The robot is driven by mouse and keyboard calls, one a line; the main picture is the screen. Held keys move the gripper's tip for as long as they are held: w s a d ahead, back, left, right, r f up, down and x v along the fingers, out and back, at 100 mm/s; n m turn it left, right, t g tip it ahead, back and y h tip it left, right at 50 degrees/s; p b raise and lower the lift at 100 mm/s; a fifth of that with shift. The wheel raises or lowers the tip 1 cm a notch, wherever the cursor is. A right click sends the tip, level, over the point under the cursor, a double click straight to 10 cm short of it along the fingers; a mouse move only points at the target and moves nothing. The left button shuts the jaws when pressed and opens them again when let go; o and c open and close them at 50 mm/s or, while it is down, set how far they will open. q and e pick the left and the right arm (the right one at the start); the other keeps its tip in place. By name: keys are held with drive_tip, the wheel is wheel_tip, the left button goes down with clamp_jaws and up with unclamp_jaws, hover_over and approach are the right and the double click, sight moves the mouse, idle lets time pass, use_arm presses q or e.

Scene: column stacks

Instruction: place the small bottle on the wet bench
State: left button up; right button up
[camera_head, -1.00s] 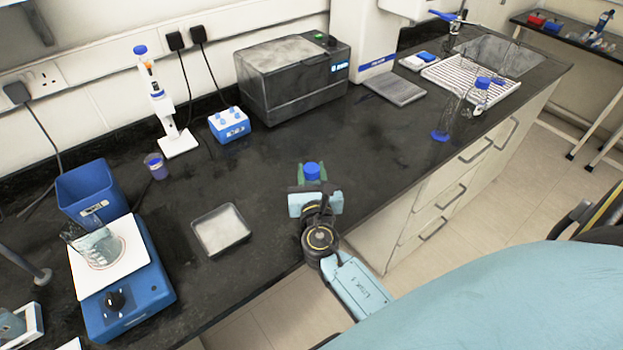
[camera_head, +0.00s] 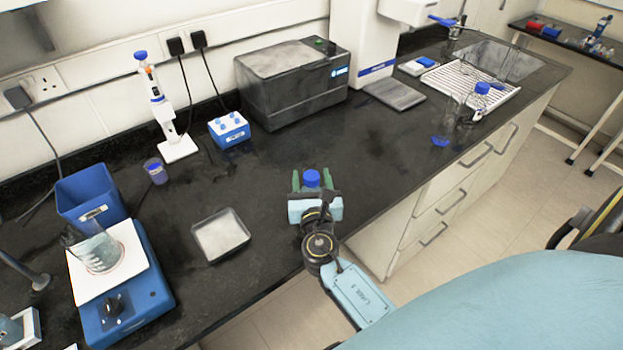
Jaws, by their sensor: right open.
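The small bottle shows mainly as a blue cap (camera_head: 312,178) near the front edge of the black wet bench (camera_head: 265,165). Its body is mostly hidden by my right gripper, so I cannot see clearly whether its base rests on the top. My right gripper (camera_head: 312,182) reaches in from the front edge. It is open, with one green finger on each side of the bottle. My left gripper is out of view.
A shallow tray (camera_head: 221,235) lies left of my right gripper. A blue stirrer (camera_head: 130,305) with a beaker stands further left. A grey machine (camera_head: 295,85) and a blue tube rack (camera_head: 229,130) stand behind. The bench between the gripper and glassware (camera_head: 441,140) is clear.

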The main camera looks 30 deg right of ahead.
drive_tip(key=b+v, duration=0.1)
drive_tip(key=v, duration=1.1)
